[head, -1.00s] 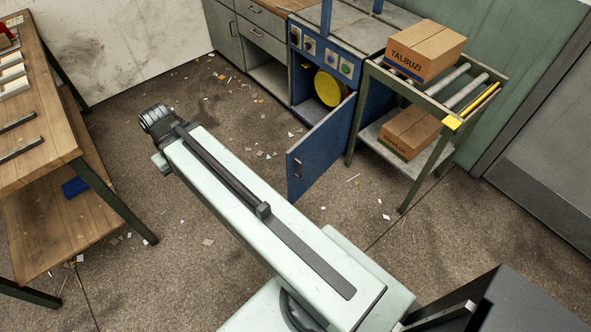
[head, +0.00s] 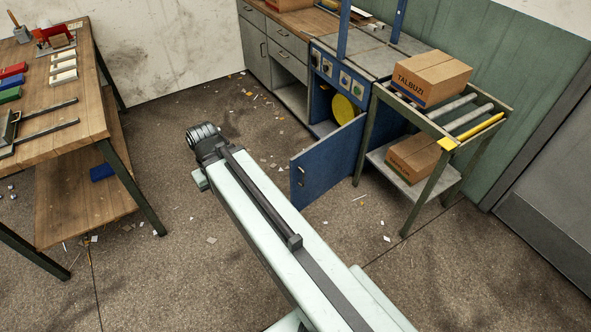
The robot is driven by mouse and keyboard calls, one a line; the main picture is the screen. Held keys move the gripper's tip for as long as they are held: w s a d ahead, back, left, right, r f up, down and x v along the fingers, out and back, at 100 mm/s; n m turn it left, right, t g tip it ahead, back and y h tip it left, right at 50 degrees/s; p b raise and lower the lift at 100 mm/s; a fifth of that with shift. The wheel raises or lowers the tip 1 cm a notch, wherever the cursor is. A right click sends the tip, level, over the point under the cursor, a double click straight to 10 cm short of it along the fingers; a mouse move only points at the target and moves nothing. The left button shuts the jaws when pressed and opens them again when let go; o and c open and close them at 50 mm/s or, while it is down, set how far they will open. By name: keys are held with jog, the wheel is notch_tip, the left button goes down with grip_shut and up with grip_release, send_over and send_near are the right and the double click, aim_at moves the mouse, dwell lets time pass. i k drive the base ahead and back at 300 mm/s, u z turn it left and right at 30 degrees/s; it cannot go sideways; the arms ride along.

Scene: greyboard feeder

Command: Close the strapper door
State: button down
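The strapper (head: 352,75) is a blue machine with a grey top and a row of knobs on its front. Its blue door (head: 328,163) stands wide open, swung out toward me, with a small handle near its free edge. A yellow disc (head: 343,108) shows inside the open cabinet. My pale arm reaches forward from the bottom of the head view, and its dark end (head: 203,136) is left of the door, apart from it. My gripper's fingers cannot be made out.
A roller stand (head: 430,130) with cardboard boxes (head: 432,78) is right of the door, close to its hinge side. A wooden workbench (head: 75,100) stands at the left. Open floor (head: 240,270) with paper scraps lies between bench and door.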

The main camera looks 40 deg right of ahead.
aim_at(316, 169)
jog(key=z, duration=0.1)
jog(key=i, duration=0.95)
jog(key=u, duration=0.1)
